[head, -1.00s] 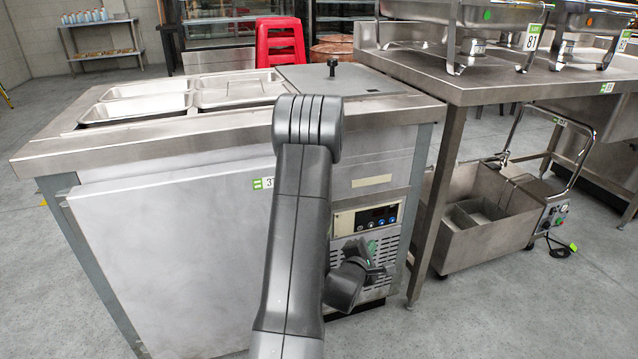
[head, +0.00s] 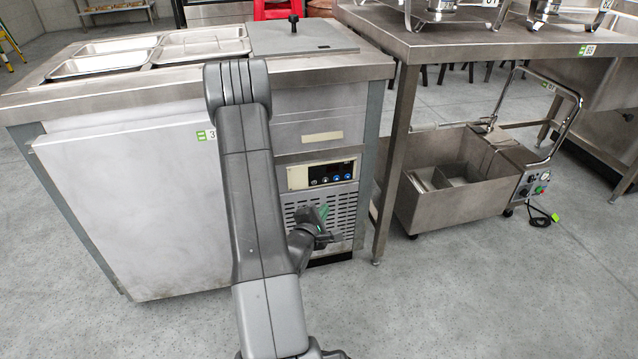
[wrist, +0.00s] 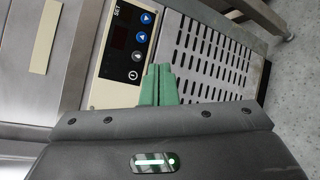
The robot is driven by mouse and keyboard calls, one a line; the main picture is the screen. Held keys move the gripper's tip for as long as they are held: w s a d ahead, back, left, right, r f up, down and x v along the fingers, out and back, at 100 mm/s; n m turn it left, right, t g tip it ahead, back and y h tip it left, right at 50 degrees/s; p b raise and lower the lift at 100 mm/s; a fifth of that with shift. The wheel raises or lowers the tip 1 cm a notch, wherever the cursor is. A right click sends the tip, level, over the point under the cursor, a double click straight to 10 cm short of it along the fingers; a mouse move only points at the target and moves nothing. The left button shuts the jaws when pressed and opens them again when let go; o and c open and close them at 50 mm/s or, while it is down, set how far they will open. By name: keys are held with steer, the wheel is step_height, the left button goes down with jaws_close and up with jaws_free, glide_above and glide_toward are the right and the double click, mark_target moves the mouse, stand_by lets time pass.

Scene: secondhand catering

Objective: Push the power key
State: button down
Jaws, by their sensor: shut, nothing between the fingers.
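The control panel (head: 323,173) is a cream plate with a dark display on the front of the steel counter unit. In the wrist view the panel (wrist: 111,66) appears turned on its side, with a column of round keys beside the display. My gripper (head: 322,212) is shut and empty in front of the vent, just below the panel. Its green fingertips (wrist: 158,82) show right of the power key; contact cannot be told.
A slotted vent (wrist: 210,60) lies beside the panel. The steel counter unit (head: 130,200) holds pans on top. A steel table (head: 480,40) stands to the right, with a wheeled steel basin (head: 450,200) beneath it. Grey floor (head: 430,300) is clear in front.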

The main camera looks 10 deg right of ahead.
steer(key=shift+w+a+p, duration=0.15)
steer(key=shift+w+p, duration=1.15)
steer(key=shift+w, duration=3.1)
steer(key=shift+w, duration=0.15)
steer(key=shift+w, duration=0.25)
steer(key=shift+w, duration=0.35)
steer(key=shift+s, duration=0.8)
steer(key=shift+s+b, duration=0.5)
steer(key=shift+s, duration=2)
